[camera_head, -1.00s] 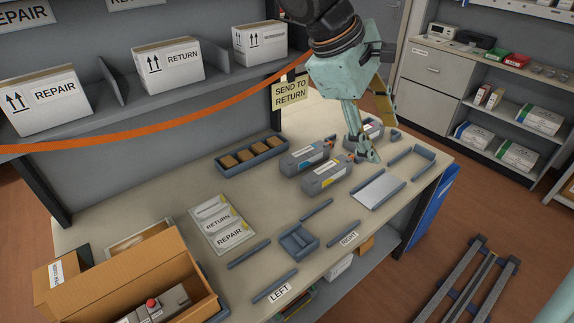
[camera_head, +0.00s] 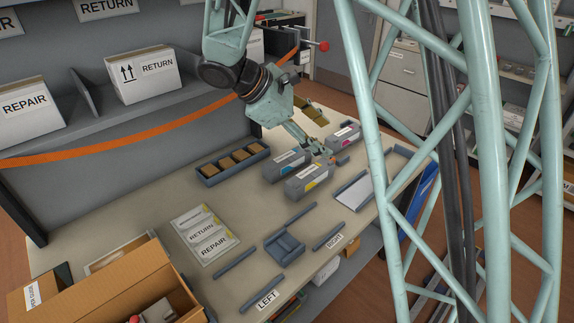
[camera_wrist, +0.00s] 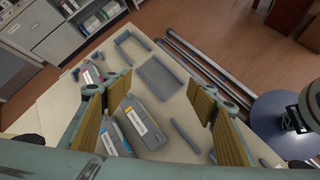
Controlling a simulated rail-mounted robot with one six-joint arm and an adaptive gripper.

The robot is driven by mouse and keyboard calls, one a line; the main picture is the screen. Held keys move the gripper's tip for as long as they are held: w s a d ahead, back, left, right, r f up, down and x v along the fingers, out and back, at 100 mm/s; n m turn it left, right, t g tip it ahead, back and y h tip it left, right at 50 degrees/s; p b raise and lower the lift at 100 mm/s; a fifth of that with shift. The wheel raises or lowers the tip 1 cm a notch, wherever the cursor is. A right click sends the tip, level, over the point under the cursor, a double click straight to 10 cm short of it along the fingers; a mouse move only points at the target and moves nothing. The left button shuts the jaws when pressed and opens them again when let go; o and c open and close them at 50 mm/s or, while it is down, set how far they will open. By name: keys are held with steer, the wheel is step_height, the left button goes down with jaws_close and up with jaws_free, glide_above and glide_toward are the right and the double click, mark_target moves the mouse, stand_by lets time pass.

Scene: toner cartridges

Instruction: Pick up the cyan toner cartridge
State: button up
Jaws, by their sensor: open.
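The cyan toner cartridge (camera_head: 282,165) is a grey block with a white label and a blue patch, lying on the workbench; the wrist view shows it (camera_wrist: 112,147) partly behind a finger. The yellow-marked cartridge (camera_head: 308,183) lies beside it, nearer the front, and shows in the wrist view (camera_wrist: 150,125). The magenta-marked cartridge (camera_head: 341,137) lies further right. My gripper (camera_head: 322,152) is open and empty, near the right ends of the cyan and yellow cartridges. In the wrist view its fingers (camera_wrist: 160,88) are spread wide; its height above the bench is hard to tell.
A grey tray of brown blocks (camera_head: 207,170) lies left of the cartridges. Grey rails, a holder (camera_head: 284,246) and a pale plate (camera_head: 352,191) lie on the bench's front side. A cardboard box (camera_head: 90,290) stands at the near left. An orange strap crosses behind.

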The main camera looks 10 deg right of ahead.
steer(key=w+a+f+n+t+h, duration=0.2)
steer(key=w+a+f+n, duration=0.35)
steer(key=w+f, duration=0.55)
steer(key=n+t+b, duration=0.1)
steer(key=n+t, duration=0.3)
steer(key=n, duration=0.1)
glide_toward(274, 165)
steer(key=shift+h, duration=0.3)
steer(key=x, duration=0.4)
steer(key=shift+w+a+f, duration=0.15)
steer(key=shift+w+a, duration=0.05)
steer(key=shift+w, duration=0.1)
steer(key=shift+d, duration=0.1)
steer(key=shift+b+x, duration=0.65)
steer(key=shift+x, duration=3.65)
steer(key=shift+s+f, duration=0.1)
steer(key=shift+f, duration=0.05)
steer(key=shift+b+x, duration=0.6)
steer(key=shift+x, duration=1.95)
steer(key=shift+s+f, duration=0.1)
steer(key=shift+c, duration=0.3)
steer(key=c, duration=1.2)
